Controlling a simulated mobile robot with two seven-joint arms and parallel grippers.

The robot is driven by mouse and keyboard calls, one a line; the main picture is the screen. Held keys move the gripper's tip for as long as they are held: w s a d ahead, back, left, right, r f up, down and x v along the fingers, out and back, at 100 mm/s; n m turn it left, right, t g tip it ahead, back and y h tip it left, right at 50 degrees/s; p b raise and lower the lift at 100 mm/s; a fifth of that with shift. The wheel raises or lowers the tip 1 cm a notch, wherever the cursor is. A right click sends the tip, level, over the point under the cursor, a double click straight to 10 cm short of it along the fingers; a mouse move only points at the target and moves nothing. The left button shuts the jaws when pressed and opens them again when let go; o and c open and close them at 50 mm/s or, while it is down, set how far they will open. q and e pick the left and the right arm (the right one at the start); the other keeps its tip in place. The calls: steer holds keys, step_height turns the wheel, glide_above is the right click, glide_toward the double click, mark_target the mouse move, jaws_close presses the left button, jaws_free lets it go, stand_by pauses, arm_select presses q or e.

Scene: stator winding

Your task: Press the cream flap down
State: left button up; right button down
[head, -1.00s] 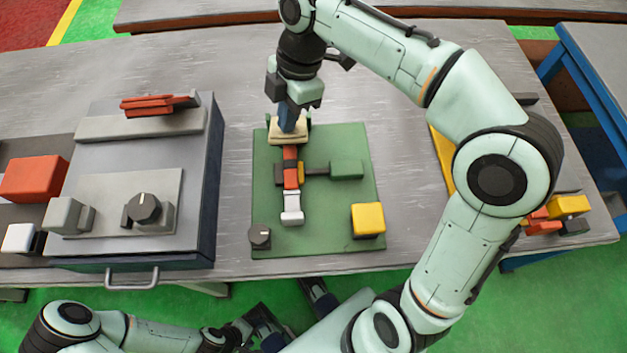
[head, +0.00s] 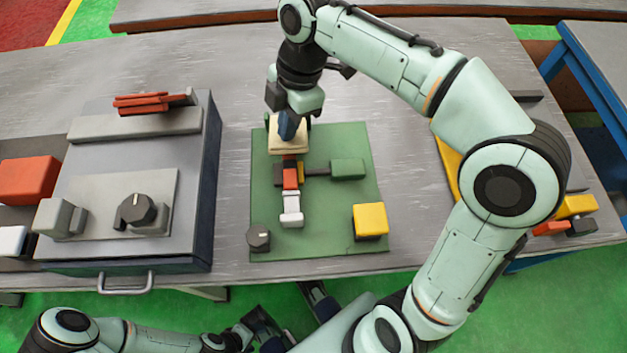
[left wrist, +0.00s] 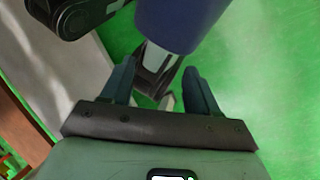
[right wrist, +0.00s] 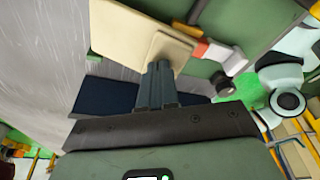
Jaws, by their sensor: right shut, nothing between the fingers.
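The cream flap (head: 289,141) is at the far end of the green board (head: 318,240), in line with a red block (head: 290,179) and a white block (head: 291,211). My right gripper (head: 288,129) is shut and empty, with its fingertips at the flap. In the right wrist view, the shut fingertips (right wrist: 158,67) overlap the edge of a smaller cream plate (right wrist: 170,50) against a larger cream one (right wrist: 125,30). Whether they touch is unclear. My left gripper (left wrist: 160,82) is open and empty, low in front of the table.
A yellow block (head: 369,220), a dark knob (head: 258,238) and a green block (head: 348,168) are on the board. A grey box (head: 110,160) with a dial stands left. My right arm spans the table's right side. Bare table lies between box and board.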

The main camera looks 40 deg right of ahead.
arm_select(q)
steer(key=shift+a+f, duration=0.1)
steer(key=shift+f, duration=0.5)
arm_select(e)
steer(key=shift+f, duration=0.5)
steer(key=shift+s+a+f+b, duration=0.15)
steer(key=shift+s+f+b, duration=0.05)
steer(key=shift+f+b, duration=0.65)
arm_select(q)
steer(key=shift+f, duration=0.55)
arm_select(e)
steer(key=shift+r, duration=0.1)
steer(key=shift+a+p+v, duration=0.2)
steer(key=shift+p+v, duration=0.6)
steer(key=shift+v, duration=0.1)
steer(key=shift+a+p+v, duration=0.25)
steer(key=shift+p+v, duration=0.75)
steer(key=shift+v, duration=0.05)
steer(key=p+v, duration=0.2)
steer(key=a+p+v, duration=0.1)
steer(key=p+v, duration=0.1)
steer(key=shift+r, duration=0.4)
arm_select(q)
step_height(320, 180, up, 7)
steer(key=shift+r, duration=0.2)
